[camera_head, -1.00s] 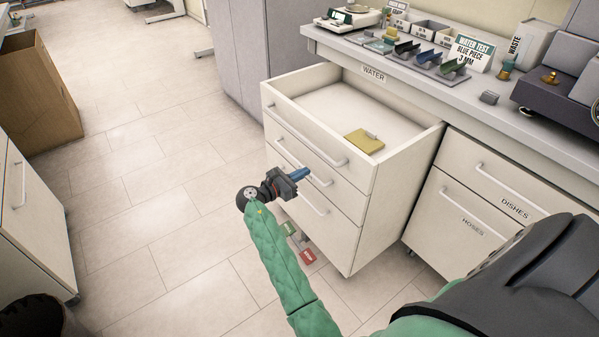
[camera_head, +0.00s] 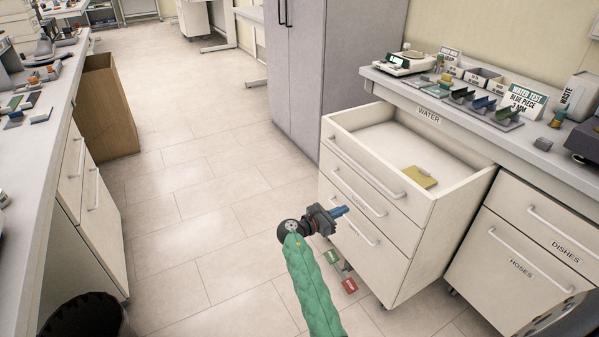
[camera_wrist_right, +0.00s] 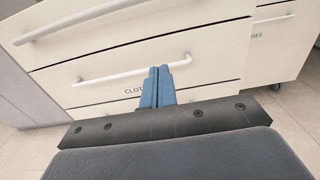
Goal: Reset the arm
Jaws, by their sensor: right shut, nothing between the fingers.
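My right gripper (camera_head: 340,211) shows in the head view at the end of the green-sleeved arm, in front of the drawer cabinet. Its blue fingers are shut with nothing between them. In the right wrist view the shut fingers (camera_wrist_right: 158,86) stand before a drawer front with a white handle (camera_wrist_right: 130,68). I cannot tell from the picture whether they touch it, but they look apart. My left gripper is not in view.
The top drawer (camera_head: 390,139) is open, with a yellow item (camera_head: 420,178) inside. The counter (camera_head: 420,92) above carries a scale (camera_head: 405,62), small trays and signs. Another counter (camera_head: 45,160) and a brown bin (camera_head: 108,110) stand left.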

